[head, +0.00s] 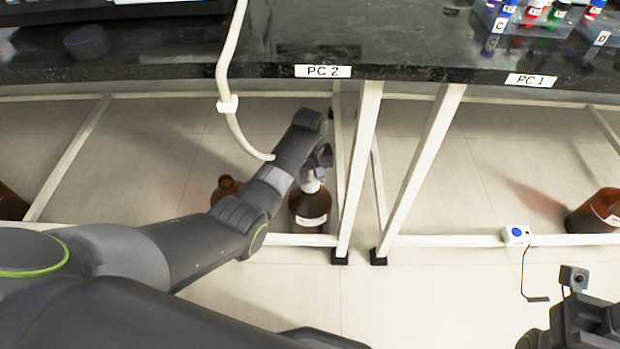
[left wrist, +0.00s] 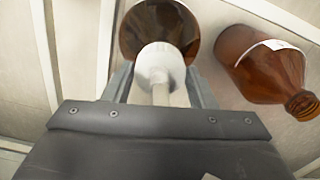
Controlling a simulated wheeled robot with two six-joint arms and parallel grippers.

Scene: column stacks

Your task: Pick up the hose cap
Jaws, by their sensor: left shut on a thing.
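The white hose cap (left wrist: 160,62) is between the fingers of my left gripper (left wrist: 158,84) in the left wrist view. A pale hose runs from it toward the wrist. In the head view the cap (head: 310,183) shows just below my left gripper (head: 317,163), at the top of a brown labelled bottle (head: 310,209). This bottle (left wrist: 143,22) is also behind the cap in the left wrist view. I cannot tell whether cap and bottle touch. My right gripper (head: 590,318) is at the bottom right, apart from these things; its fingers are not clear.
White bench legs (head: 361,165) are close on the right. The black bench top (head: 430,50) is above. A white hose (head: 230,55) hangs from it. Another brown bottle (head: 600,212) is far right.

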